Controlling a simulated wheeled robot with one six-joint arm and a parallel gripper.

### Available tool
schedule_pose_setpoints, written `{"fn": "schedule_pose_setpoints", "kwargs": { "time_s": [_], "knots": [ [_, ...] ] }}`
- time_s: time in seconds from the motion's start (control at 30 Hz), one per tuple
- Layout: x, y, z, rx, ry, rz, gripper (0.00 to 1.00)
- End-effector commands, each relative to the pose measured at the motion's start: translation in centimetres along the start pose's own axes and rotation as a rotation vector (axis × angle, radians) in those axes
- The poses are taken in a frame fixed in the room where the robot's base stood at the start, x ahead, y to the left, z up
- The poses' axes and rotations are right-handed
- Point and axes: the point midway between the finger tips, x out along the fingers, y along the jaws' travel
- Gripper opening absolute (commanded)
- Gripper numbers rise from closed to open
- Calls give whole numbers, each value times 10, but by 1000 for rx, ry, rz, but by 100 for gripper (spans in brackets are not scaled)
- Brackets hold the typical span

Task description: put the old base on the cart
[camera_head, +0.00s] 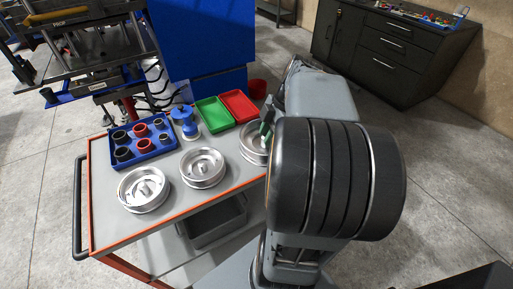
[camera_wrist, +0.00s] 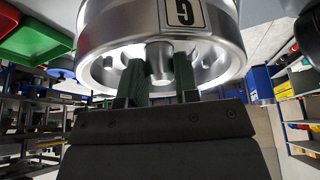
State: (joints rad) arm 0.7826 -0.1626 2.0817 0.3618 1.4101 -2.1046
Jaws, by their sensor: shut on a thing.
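In the head view this base (camera_head: 251,146) is at the right end of the grey cart top (camera_head: 180,215), partly hidden by my arm. My gripper (camera_head: 267,128) is mostly hidden there, with a green finger showing at the hub. I cannot tell whether the base touches the cart top.
Two similar silver bases, one at the left front (camera_head: 143,189) and one in the middle (camera_head: 203,167), stand on the cart. Behind them are a blue parts tray (camera_head: 145,160), a blue-and-silver part (camera_head: 185,122), a green tray (camera_head: 213,115) and a red tray (camera_head: 239,106).

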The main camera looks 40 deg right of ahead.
Motion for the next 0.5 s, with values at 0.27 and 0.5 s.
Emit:
{"fn": "schedule_pose_setpoints", "kwargs": {
  "time_s": [0.27, 0.5],
  "knots": [
    [14, 3, 4, -114, 1, -48, 0],
    [30, 50, 17, -122, 3, -53, 0]
  ]
}}
